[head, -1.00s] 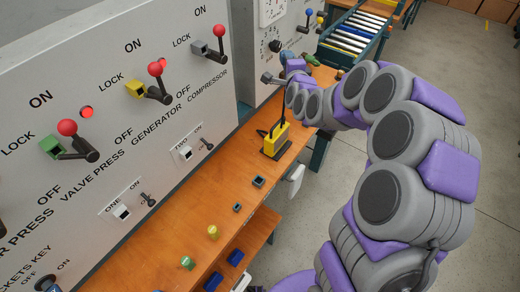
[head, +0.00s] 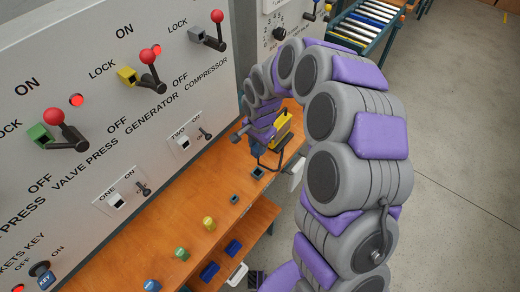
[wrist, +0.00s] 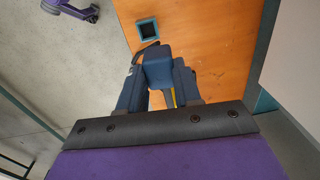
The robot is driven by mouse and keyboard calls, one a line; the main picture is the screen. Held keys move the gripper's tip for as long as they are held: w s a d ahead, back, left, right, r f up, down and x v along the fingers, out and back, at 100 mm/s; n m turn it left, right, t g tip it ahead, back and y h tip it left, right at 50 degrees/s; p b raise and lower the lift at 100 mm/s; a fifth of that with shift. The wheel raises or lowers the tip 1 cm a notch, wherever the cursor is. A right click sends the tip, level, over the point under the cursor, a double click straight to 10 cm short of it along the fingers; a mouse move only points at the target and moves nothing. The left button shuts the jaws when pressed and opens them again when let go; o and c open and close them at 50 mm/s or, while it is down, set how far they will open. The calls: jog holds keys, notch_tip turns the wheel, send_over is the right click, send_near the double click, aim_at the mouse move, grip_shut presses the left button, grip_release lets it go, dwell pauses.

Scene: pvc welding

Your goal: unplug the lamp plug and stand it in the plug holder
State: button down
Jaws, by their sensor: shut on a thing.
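My gripper (head: 259,146) is low over the wooden bench, in front of the yellow block, and it also shows in the wrist view (wrist: 158,88). Its dark blue fingers are shut on a dark blue piece, which looks like the lamp plug (wrist: 158,66). A black cord (head: 275,165) loops beside the gripper. The yellow block (head: 284,121) is partly hidden behind the gripper. A small dark square holder (head: 257,172) stands on the bench just in front of the gripper. It shows ahead of the fingers in the wrist view (wrist: 148,29), apart from them.
Another small square socket (head: 234,199) and yellow and green knobs (head: 208,223) are on the bench (head: 190,205). The switch panel (head: 85,130) with red-knobbed levers rises at left. A roller conveyor (head: 365,25) is at the back. Open floor lies to the right.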

aim_at(256, 158)
jog(key=shift+s+d+f, duration=0.15)
jog(key=shift+s, duration=0.5)
jog(key=shift+s+a+h, duration=0.2)
jog(key=shift+h, duration=0.1)
jog(key=shift+a+f, duration=0.15)
jog(key=shift+a, duration=0.3)
jog(key=shift+d+r, duration=0.25)
jog(key=shift+d, duration=0.4)
jog(key=shift+f, duration=0.25)
jog(key=shift+g, duration=0.3)
jog(key=shift+s+a+f+b, duration=0.1)
jog(key=shift+a+f+b, duration=0.15)
jog(key=shift+f, duration=0.85)
jog(key=shift+a+f+b, duration=0.15)
jog(key=shift+a+f, duration=0.1)
jog(key=shift+f, duration=0.85)
jog(key=shift+d+f, duration=0.4)
jog(key=shift+f, duration=0.15)
jog(key=shift+a, duration=0.3)
